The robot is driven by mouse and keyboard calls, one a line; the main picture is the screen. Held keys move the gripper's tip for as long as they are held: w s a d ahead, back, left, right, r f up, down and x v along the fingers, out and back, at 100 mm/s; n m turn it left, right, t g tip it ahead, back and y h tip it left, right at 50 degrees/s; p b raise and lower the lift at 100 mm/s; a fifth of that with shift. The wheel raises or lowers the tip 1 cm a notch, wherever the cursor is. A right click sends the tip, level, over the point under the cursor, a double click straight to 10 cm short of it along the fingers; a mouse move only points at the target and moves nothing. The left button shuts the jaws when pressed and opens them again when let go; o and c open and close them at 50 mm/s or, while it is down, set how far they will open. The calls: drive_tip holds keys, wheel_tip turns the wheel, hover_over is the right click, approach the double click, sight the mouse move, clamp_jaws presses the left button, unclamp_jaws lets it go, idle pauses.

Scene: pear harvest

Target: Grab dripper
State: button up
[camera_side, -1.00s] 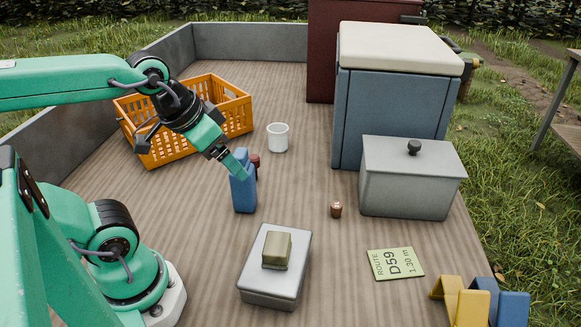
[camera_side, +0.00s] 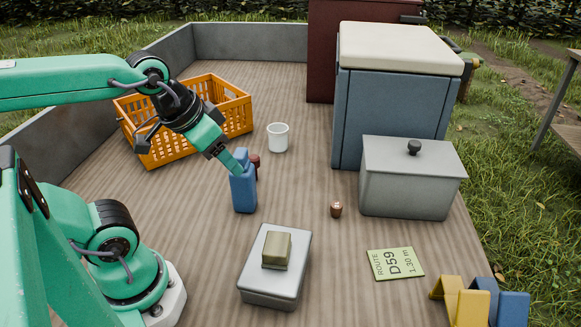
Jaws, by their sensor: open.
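No thing in view is plainly marked as a dripper, and I cannot tell which one it is. A blue bottle-shaped container (camera_side: 243,194) stands upright on the wooden deck, left of the middle. My gripper (camera_side: 238,170) points down and right at its upper part, with the fingertips overlapping it in the picture. The jaws are open; whether they touch or straddle the container cannot be told from this side. A dark red object (camera_side: 256,162) is mostly hidden behind the container. A small brown object (camera_side: 336,210) stands alone to the right.
A white cup (camera_side: 278,138) and an orange crate (camera_side: 237,103) stand behind. A grey box with a block (camera_side: 277,249) on it lies in front. A lidded grey bin (camera_side: 410,185) and a blue cooler (camera_side: 388,115) stand right. A route card (camera_side: 396,264) lies flat.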

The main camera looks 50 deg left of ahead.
drive_tip(key=shift+w, duration=0.1)
drive_tip(key=m+g, duration=0.6)
drive_tip(key=m, duration=0.4)
hover_over(336, 205)
wheel_tip(336, 205, down, 16)
drive_tip(key=shift+a+r, duration=0.1)
drive_tip(key=shift+r, duration=0.1)
drive_tip(key=shift+w+f, duration=0.2)
drive_tip(key=shift+f, duration=1.55)
